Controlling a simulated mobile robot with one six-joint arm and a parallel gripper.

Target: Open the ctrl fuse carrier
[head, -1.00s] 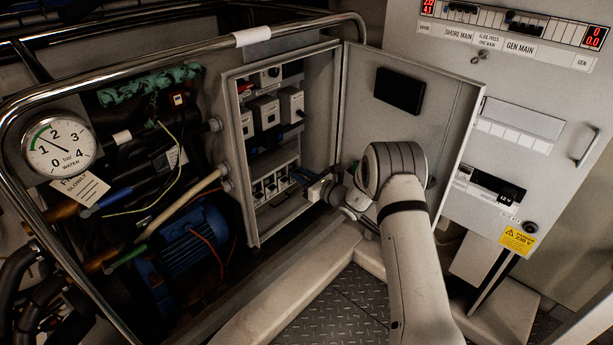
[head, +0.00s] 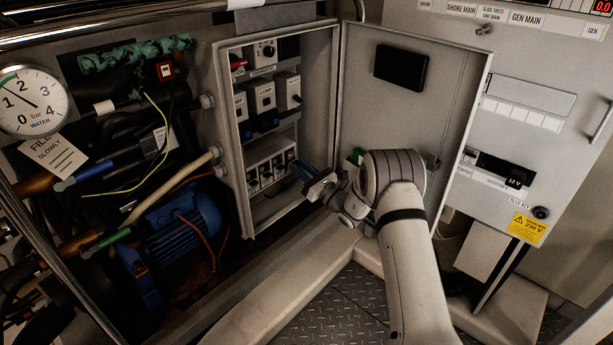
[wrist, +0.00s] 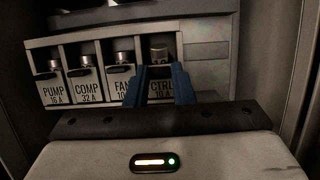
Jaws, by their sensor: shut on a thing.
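The ctrl fuse carrier (wrist: 161,88), labelled CTRL 10 A, is the rightmost of a row of grey carriers in the wrist view. Its metal knob shows above my fingertips. My gripper (wrist: 162,70) has its blue fingers on either side of this carrier and is shut on it. The fingers hide the carrier's side edges. Whether the carrier is tilted out at all I cannot tell. In the head view my gripper (head: 298,167) reaches into the open cabinet (head: 232,150) at the right end of the fuse row (head: 266,160).
The PUMP (wrist: 53,92), COMP (wrist: 88,88) and FAN (wrist: 121,82) carriers stand close to the left of CTRL. A blank panel (wrist: 206,52) lies to its right. The open cabinet door (head: 450,100) stands right of the opening, close to my arm.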

